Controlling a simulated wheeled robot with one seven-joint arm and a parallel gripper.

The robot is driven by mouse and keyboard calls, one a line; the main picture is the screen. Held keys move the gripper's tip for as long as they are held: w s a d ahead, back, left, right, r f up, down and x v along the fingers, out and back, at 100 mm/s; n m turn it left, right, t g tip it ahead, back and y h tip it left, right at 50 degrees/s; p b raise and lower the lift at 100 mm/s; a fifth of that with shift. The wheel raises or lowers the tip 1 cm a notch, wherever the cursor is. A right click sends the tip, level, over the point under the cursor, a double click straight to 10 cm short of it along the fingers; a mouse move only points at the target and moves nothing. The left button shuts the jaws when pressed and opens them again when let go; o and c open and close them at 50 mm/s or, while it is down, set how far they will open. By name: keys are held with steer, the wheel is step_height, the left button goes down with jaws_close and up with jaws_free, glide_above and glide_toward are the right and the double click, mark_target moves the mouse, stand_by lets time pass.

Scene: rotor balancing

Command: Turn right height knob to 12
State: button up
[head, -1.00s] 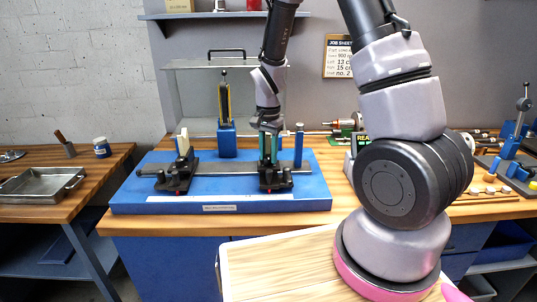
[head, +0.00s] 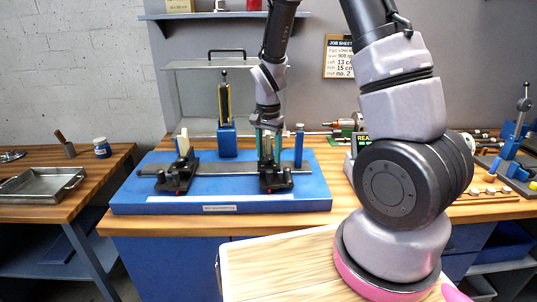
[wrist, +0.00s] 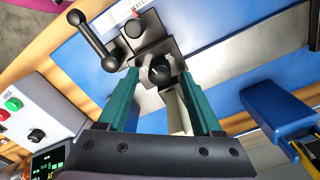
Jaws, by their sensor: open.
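The right support (head: 274,182) stands on the blue balancing base (head: 150,201), its upper part largely hidden by my gripper in the head view. In the wrist view a black knob (wrist: 159,72) with a small white pointer mark sits on the support's black block; I take it for the right height knob. Its scale numbers are too small to read. My gripper (head: 268,150) is above the support, pointing down. In the wrist view its teal fingers (wrist: 158,76) are apart, one to each side of the knob, with no visible contact.
A black lever with ball ends (wrist: 95,42) lies beside the knob. The left support (head: 176,178) and a blue post with a yellow-black upright (head: 226,135) stand to the left. A blue post (head: 299,148) stands close on the right. A control box (wrist: 35,110) is nearby.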

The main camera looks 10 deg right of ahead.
mark_target(269, 157)
step_height(269, 157, up, 10)
stand_by(0.4)
steer(key=shift+r, duration=0.1)
